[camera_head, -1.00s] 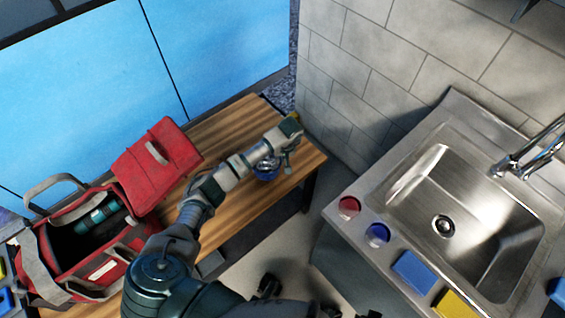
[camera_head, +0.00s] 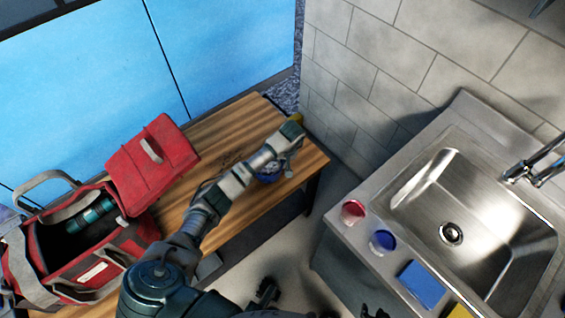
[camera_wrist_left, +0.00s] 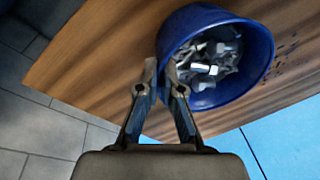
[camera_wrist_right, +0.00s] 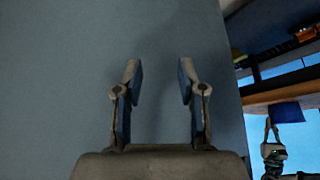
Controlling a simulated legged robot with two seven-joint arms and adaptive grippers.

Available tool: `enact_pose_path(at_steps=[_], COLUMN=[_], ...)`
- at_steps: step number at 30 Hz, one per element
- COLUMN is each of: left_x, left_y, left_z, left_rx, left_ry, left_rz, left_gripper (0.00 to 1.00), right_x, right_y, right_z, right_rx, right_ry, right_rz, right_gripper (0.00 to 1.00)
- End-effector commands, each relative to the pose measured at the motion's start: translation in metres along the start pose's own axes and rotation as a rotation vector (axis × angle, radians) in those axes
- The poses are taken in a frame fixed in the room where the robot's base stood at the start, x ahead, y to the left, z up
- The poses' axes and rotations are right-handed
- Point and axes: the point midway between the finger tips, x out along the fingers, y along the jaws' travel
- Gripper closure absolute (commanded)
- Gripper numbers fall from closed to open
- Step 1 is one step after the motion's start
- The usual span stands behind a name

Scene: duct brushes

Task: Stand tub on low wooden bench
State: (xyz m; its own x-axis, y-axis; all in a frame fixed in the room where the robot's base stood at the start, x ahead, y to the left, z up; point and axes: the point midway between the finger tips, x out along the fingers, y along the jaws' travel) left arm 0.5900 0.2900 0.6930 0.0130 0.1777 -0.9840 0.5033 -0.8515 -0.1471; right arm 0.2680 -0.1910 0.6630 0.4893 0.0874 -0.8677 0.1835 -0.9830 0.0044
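The blue tub (camera_head: 268,177), filled with small metallic pieces, is upright at the right end of the low wooden bench (camera_head: 232,128). It is partly hidden under my left gripper (camera_head: 287,168). In the left wrist view, the gripper's fingers (camera_wrist_left: 165,66) are close together at the near rim of the tub (camera_wrist_left: 262,50), with the wall between them. The right wrist view shows the tub (camera_wrist_right: 285,113) against the bench edge (camera_wrist_right: 270,97); I cannot tell whether its base bears fully on the wood. My right gripper (camera_wrist_right: 157,75) is open and empty, facing a plain grey surface.
An open red bag (camera_head: 75,262) with a raised lid (camera_head: 152,165) occupies the bench's left. A metal sink (camera_head: 470,215) is at right, with a red cup (camera_head: 353,211), blue cup (camera_head: 382,241) and blue sponge (camera_head: 422,283) on its edge. Bare bench lies between bag and tub.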

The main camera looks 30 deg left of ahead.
Motion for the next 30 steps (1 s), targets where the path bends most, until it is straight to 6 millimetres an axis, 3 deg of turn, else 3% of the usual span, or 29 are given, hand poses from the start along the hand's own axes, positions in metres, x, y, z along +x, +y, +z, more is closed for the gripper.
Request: enact_pose_path(at_steps=[3,6,7,18,27,30], left_x=[0.001,0.001,0.001,-0.002,-0.031,-0.048], left_y=[0.0,0.0,0.0,0.0,-0.001,-0.001], left_z=[0.0,0.0,0.0,0.0,-0.002,-0.002], left_rx=[0.0,0.001,0.001,0.0,-0.001,0.0], left_ry=[0.001,-0.001,-0.001,0.0,0.004,0.005], left_rz=[0.0,0.0,0.0,0.0,0.0,0.001], left_gripper=[1.0,0.73,0.69,0.69,0.69,0.69], right_x=[0.002,0.003,0.003,0.001,-0.031,-0.005], right_y=[0.0,0.0,0.0,0.0,0.008,0.008], right_z=[-0.002,-0.003,-0.003,-0.002,0.054,0.063], right_rx=[0.0,0.0,0.0,0.0,0.01,0.008], right_ry=[0.009,0.009,0.008,-0.001,-0.291,-0.311], right_rz=[-0.001,-0.001,-0.001,-0.001,0.019,0.018], right_gripper=[0.6,0.6,0.6,0.6,0.6,0.6])
